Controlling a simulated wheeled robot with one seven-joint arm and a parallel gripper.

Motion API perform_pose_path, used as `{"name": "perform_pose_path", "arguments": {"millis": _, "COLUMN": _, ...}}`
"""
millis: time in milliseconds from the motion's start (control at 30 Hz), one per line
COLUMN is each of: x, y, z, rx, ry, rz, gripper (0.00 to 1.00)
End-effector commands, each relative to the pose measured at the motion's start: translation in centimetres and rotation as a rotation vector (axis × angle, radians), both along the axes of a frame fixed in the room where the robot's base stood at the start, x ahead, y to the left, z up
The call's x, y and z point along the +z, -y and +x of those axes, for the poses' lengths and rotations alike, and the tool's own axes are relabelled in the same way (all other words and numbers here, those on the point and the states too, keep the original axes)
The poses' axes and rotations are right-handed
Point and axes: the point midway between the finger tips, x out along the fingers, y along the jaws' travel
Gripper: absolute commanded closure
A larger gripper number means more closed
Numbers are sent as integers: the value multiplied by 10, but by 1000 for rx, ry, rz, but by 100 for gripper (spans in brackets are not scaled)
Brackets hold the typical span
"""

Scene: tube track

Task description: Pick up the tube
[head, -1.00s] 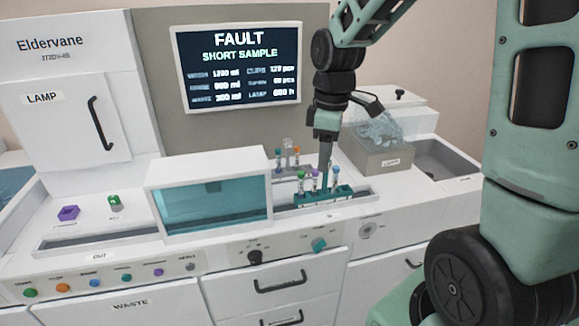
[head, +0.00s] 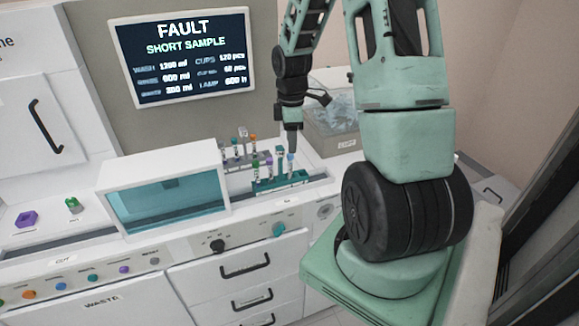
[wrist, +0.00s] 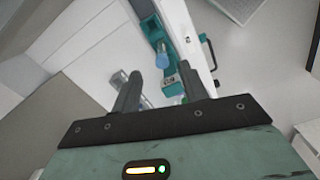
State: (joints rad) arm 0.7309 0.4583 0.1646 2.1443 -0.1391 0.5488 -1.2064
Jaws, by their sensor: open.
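A teal rack (head: 299,179) on the machine's deck holds several capped tubes. They include a green-capped, a purple-capped and a blue-capped tube (head: 290,161). My gripper (head: 293,150) points down over the right part of this rack, close above the blue-capped tube. In the wrist view, my gripper (wrist: 160,88) has its two fingers spread apart with nothing visibly held. The blue cap (wrist: 162,59) shows just beyond the fingertips, and part of the teal rack (wrist: 154,30) shows there too. Which tube the task means cannot be told.
A grey rack (head: 262,160) with several tubes stands behind the teal one. A white cover with a teal window (head: 155,206) stands to its left. A grey bin (head: 338,139) with clear contents is at the back right. The screen (head: 183,57) reads FAULT, SHORT SAMPLE.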

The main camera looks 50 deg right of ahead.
Motion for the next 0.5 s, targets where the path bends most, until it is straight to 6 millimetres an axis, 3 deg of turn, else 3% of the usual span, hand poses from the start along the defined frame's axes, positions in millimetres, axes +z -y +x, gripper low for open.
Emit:
{"name": "perform_pose_path", "arguments": {"millis": 100, "x": -16, "y": -1, "z": 0, "rx": 1, "ry": -3, "rz": 2, "gripper": 56}}
{"name": "perform_pose_path", "arguments": {"millis": 367, "x": -32, "y": -2, "z": 0, "rx": 1, "ry": -3, "rz": 2, "gripper": 56}}
{"name": "perform_pose_path", "arguments": {"millis": 500, "x": -50, "y": -5, "z": 1, "rx": 2, "ry": -6, "rz": 3, "gripper": 56}}
